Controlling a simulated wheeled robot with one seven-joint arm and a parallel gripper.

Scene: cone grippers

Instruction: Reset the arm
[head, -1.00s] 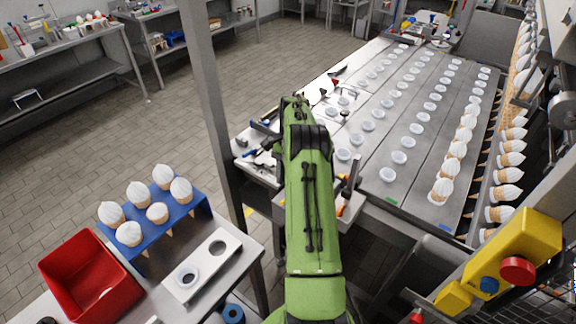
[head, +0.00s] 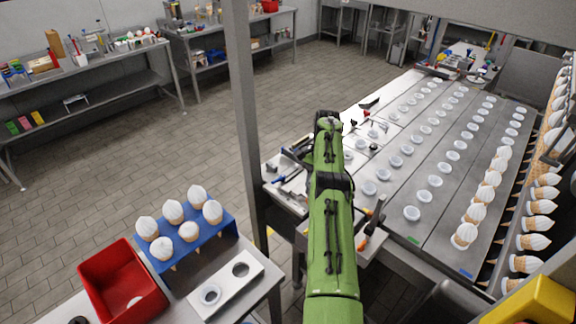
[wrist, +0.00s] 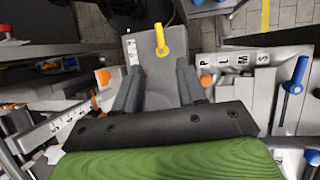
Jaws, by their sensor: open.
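My green arm extends up the middle of the head view, over the gap between the near left table and the conveyor. My gripper (wrist: 158,85) shows in the wrist view, with its two dark fingers spread apart and nothing between them. Beyond the fingertips is a grey metal panel with a yellow handle (wrist: 161,40). In the head view the gripper's fingers are hidden by the arm.
White-topped cones stand in a blue rack (head: 205,240) beside a red bin (head: 110,270) and a white two-hole holder (head: 225,284). A steel post (head: 243,110) rises just left of my arm. The conveyor (head: 440,225) carries white lids and cones.

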